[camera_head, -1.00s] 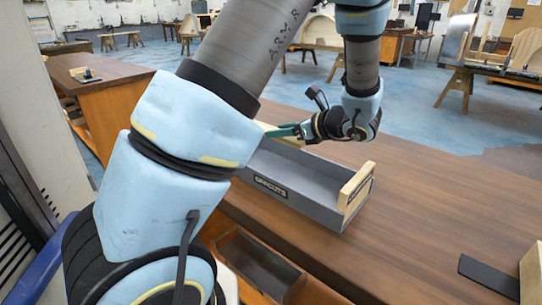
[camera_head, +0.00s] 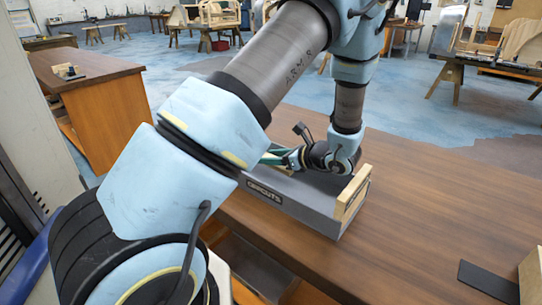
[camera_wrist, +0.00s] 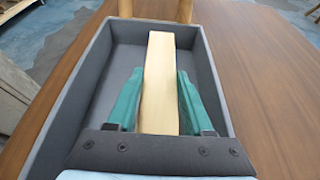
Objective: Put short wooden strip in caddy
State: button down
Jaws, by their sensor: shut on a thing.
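The short wooden strip (camera_wrist: 158,75) is pale wood and lies lengthwise between the green fingers of my gripper (camera_wrist: 158,100) in the wrist view. My gripper is shut on it. The caddy is a grey open box (camera_wrist: 65,95) with wooden end pieces and a label on its side. In the head view the caddy (camera_head: 300,205) stands on the table, and my gripper (camera_head: 268,158) is at its far side, over the opening. The strip is over or inside the caddy; I cannot tell whether it touches the floor.
The brown wooden table (camera_head: 430,200) is clear to the right of the caddy. A flat black piece (camera_head: 488,281) and a pale wooden block (camera_head: 532,275) lie at its right front. Another wooden bench (camera_head: 90,80) stands at the back left.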

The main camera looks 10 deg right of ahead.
jog(key=shift+f+b, duration=0.5)
jog(key=shift+f, duration=0.15)
jog(key=shift+c, duration=1.4)
grip_release()
